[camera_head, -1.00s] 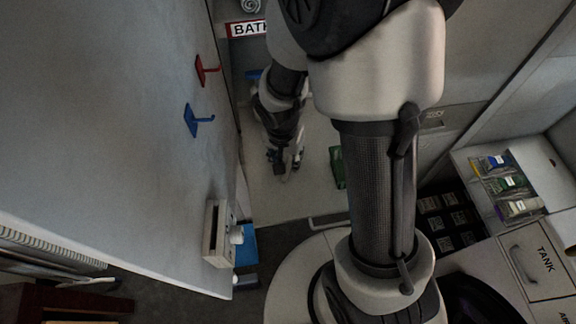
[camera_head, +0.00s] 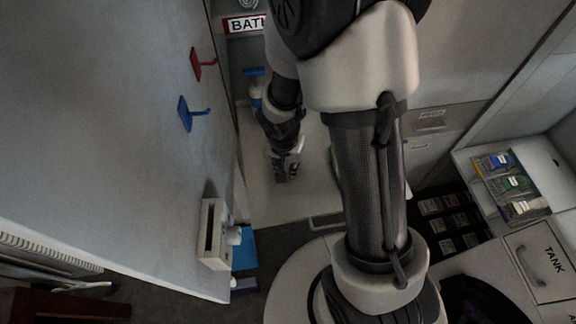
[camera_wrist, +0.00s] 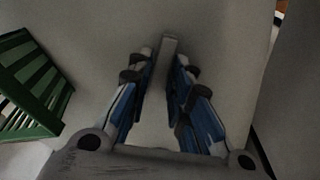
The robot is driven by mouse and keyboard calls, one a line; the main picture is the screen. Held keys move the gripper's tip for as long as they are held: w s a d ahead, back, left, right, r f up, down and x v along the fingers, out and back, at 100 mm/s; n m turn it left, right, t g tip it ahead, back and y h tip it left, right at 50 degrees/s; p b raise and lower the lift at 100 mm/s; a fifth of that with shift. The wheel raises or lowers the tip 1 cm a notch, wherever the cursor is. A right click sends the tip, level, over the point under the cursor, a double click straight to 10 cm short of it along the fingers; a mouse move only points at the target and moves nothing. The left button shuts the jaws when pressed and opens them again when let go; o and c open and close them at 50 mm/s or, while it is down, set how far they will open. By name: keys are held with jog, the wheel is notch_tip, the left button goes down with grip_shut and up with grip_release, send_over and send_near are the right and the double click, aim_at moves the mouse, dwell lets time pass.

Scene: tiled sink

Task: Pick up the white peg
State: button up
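The peg (camera_wrist: 169,46) shows in the wrist view as a narrow pale grey-white bar at the fingertips. It lies between the two fingers, close to the right one, with a small gap on the left. My gripper (camera_wrist: 165,60) looks open around it, with its blue and grey fingers apart. Contact with the right finger is hard to judge. In the head view my gripper (camera_head: 286,178) is low over the pale sink surface (camera_head: 300,205). I cannot make out the peg there.
A green slatted crate (camera_wrist: 32,85) stands left of my gripper in the wrist view. A wall with a red hook (camera_head: 203,64) and a blue hook (camera_head: 192,113) rises at the left. A labelled "BATH" sign (camera_head: 245,25) is at the back. The surface around the gripper is mostly clear.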

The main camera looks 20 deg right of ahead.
jog(key=shift+c, duration=1.2)
jog(key=shift+r, duration=0.1)
